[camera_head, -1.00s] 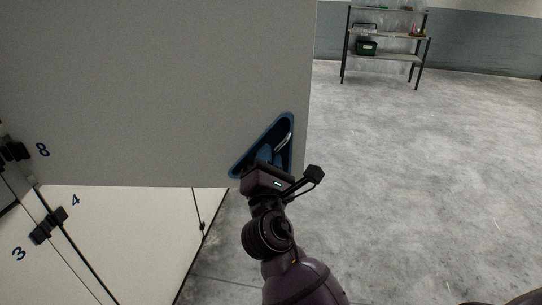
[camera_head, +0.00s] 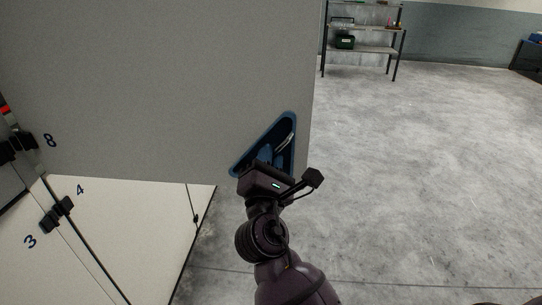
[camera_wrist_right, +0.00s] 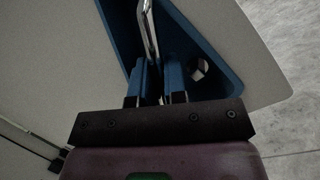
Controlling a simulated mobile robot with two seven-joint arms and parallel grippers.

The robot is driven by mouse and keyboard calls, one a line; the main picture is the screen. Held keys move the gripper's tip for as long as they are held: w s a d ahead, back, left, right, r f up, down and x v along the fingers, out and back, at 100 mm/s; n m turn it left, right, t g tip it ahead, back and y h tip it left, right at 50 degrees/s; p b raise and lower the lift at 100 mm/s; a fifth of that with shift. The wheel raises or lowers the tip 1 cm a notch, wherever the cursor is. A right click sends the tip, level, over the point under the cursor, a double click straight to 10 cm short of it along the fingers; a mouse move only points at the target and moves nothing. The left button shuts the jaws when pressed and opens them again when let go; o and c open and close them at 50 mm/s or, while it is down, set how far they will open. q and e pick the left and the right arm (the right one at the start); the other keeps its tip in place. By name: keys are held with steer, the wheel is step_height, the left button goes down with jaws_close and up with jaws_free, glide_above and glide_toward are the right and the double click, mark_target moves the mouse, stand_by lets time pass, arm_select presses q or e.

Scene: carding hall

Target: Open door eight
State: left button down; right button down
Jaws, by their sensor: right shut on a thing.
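Door eight (camera_head: 160,80) is a large grey panel that stands swung out from the lockers and fills the upper left of the head view. The number 8 is beside its hinge at the left. Near its lower right corner is a blue triangular recess (camera_head: 287,152) with a metal bar handle (camera_head: 285,141). My right gripper (camera_head: 268,160) reaches into the recess from below and is shut on the handle. In the right wrist view the handle (camera_wrist_right: 148,25) runs down between the two blue fingers (camera_wrist_right: 158,75). My left gripper is not in view.
Pale locker doors marked 4 and 3 (camera_head: 125,225) are below door eight, with black hinges (camera_head: 56,214). A shelf rack (camera_head: 363,50) stands by the far wall. The concrete floor (camera_head: 430,170) to the right is clear. A blue object (camera_head: 536,40) is at the far right edge.

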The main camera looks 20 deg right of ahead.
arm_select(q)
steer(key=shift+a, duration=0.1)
arm_select(e)
steer(key=shift+s+a, duration=0.15)
steer(key=shift+s, duration=0.1)
steer(key=c, duration=1.4)
jaws_free()
steer(key=shift+c, duration=0.2)
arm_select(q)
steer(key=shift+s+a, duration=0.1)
arm_select(e)
steer(key=shift+f, duration=0.15)
